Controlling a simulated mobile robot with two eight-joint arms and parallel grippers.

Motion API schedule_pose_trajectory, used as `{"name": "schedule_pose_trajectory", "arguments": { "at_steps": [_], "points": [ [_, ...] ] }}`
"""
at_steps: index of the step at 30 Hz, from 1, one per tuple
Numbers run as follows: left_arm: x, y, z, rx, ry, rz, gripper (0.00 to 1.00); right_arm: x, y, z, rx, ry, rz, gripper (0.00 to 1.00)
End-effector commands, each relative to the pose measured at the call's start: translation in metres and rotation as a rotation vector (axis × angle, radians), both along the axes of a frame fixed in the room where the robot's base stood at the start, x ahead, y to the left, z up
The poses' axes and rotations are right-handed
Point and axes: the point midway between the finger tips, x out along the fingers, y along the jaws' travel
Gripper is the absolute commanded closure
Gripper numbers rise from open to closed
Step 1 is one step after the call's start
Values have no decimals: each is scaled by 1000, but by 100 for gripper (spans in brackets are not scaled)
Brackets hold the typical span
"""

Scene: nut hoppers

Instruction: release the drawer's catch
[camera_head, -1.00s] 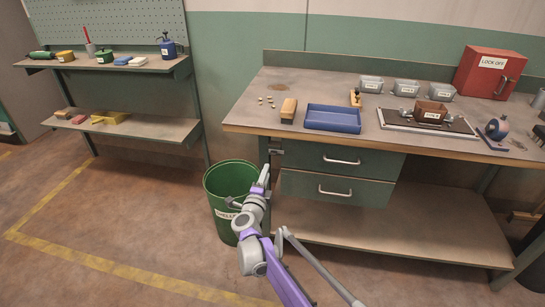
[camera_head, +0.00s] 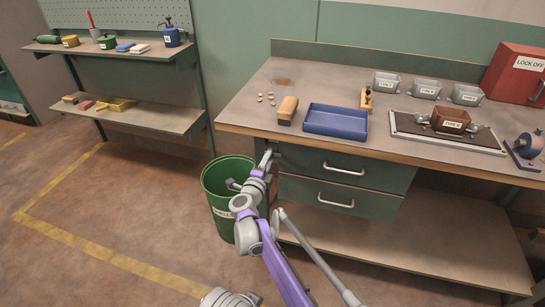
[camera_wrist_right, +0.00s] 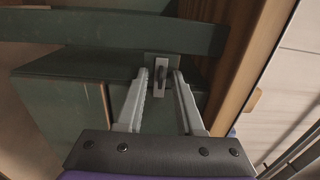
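The bench has two green drawers, an upper drawer (camera_head: 378,176) and a lower drawer (camera_head: 300,190), both looking closed. The catch (camera_wrist_right: 160,76), a small metal plate with a dark upright piece, shows in the right wrist view. My right gripper (camera_head: 269,157) is at the upper drawer's left end, just under the bench top. In the wrist view my right gripper (camera_wrist_right: 161,80) is open, with one finger on each side of the catch. I cannot tell whether they touch it. In the head view the gripper mostly hides the catch. My left gripper is not in view.
A green bin (camera_head: 216,211) stands beside and below my right wrist. The wooden bench top edge (camera_wrist_right: 243,75) runs close beside the fingers. On the bench are a blue tray (camera_head: 336,123), a wooden-backed brush (camera_head: 287,110), several small nuts and grey hoppers.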

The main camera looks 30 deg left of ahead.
Motion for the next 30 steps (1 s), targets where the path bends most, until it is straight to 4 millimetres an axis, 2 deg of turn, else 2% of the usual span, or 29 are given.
{"name": "schedule_pose_trajectory", "arguments": {
  "at_steps": [5, 9, 11, 23, 30],
  "points": [
    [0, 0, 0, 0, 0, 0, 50, 0, 0, 0, 0, 0, 0, 66],
    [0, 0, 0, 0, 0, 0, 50, 0, 0, 0, 0, 0, 0, 91],
    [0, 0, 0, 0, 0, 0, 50, 0, 0, 0, 0, 0, 0, 100],
    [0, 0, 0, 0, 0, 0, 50, 1, -1, 0, -5, -2, 0, 100],
    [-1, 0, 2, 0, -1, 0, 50, 1, -1, 1, -67, -17, -1, 100]
  ]
}}
